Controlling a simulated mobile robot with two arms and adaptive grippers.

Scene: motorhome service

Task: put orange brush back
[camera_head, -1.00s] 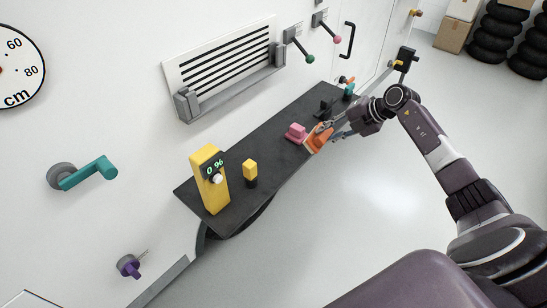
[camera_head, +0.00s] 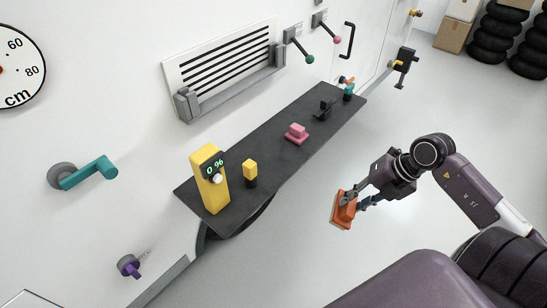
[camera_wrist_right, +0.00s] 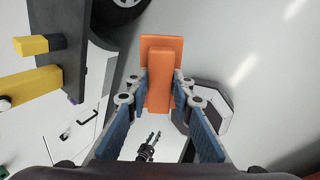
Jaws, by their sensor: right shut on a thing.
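The orange brush (camera_head: 343,210) is held in the air by my right gripper (camera_head: 359,200), clear of the dark shelf and out over the open floor. In the right wrist view the orange brush (camera_wrist_right: 160,80) sits between the two fingers of my right gripper (camera_wrist_right: 160,88), which are shut on its block-shaped handle, with the wider plate beyond the fingertips. A pink brush of similar shape (camera_head: 296,133) stands on the dark shelf (camera_head: 275,150). My left gripper is not in view.
A vent panel (camera_head: 225,65) and several handles are on the wall. The floor right of the shelf is clear; tyres (camera_head: 495,30) stand far back.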

